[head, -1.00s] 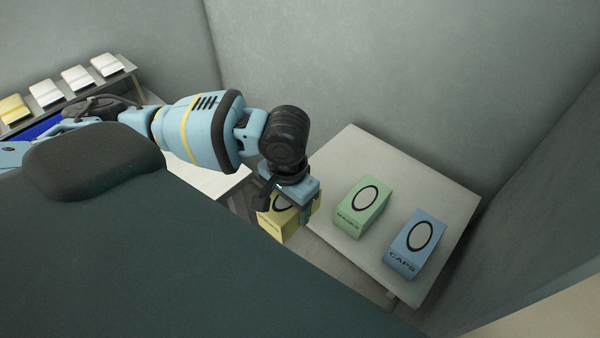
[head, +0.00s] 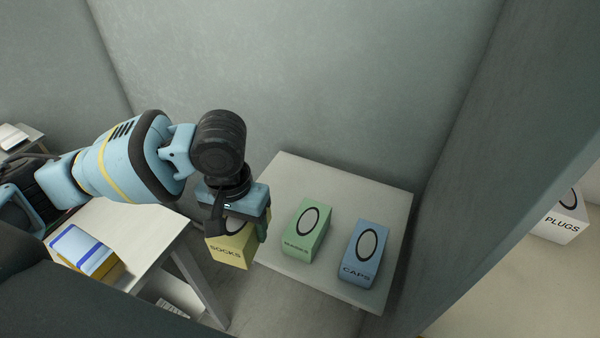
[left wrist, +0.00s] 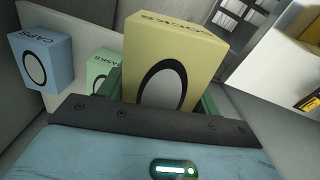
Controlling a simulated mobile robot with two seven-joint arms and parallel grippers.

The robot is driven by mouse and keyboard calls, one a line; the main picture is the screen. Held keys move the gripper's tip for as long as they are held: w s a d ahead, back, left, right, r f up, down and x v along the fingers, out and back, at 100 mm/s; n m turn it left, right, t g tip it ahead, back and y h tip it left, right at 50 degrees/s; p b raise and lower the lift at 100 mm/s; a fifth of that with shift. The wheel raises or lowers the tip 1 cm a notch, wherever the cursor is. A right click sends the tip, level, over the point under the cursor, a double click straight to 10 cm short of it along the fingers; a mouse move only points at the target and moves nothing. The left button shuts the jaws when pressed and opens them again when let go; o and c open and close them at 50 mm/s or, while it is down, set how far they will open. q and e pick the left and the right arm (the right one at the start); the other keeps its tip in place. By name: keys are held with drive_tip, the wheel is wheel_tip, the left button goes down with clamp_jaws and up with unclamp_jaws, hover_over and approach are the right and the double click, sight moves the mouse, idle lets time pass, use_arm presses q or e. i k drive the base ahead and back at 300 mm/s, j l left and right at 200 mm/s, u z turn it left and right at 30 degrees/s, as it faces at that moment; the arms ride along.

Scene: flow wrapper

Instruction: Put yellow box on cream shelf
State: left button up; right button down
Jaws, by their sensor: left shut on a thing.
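The yellow box (head: 229,250), lettered SOCKS, is held in my left gripper (head: 240,222). In the head view it hangs at the left edge of the pale table with the green and blue boxes, and I cannot tell its exact height. In the left wrist view the yellow box (left wrist: 172,62) fills the middle between the green fingers, its oval mark partly hidden by the gripper body. I cannot tell whether any surface here is the cream shelf. My right gripper is not in view.
A green box (head: 305,232) and a blue CAPS box (head: 364,255) stand on the pale table (head: 345,180). A white table (head: 125,225) at left bears a blue-and-white pack (head: 82,248). Walls close in behind and right. A white PLUGS box (head: 562,220) is far right.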

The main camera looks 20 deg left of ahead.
sight(558, 316)
drive_tip(key=k+j, duration=1.3)
drive_tip(key=z, duration=2.5)
drive_tip(key=k+l, duration=0.05)
